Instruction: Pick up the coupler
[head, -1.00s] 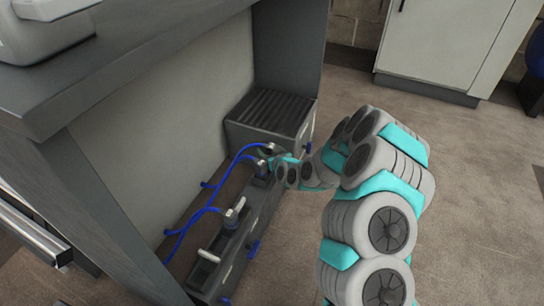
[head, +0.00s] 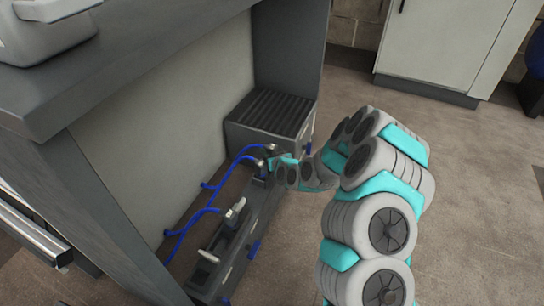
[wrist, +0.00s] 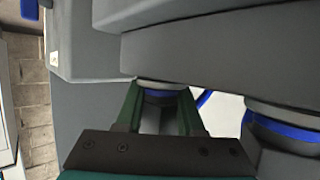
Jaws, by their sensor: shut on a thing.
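My gripper (head: 271,165) is low at the far end of the dark rail under the counter. In the wrist view its two green fingers (wrist: 161,106) are shut on a grey coupler with a blue band (wrist: 162,86). Only part of this coupler shows between the fingers. In the head view its grey top (head: 270,148) shows just above my gripper, with a blue hose running left from it. How far it sits in or above the rail I cannot tell.
A second fitting with a blue band (wrist: 285,130) stands close on the right in the wrist view. The long dark rail (head: 232,252) carries a light handle (head: 209,256). A ribbed grey box (head: 271,117) stands behind. Open floor (head: 465,200) lies right.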

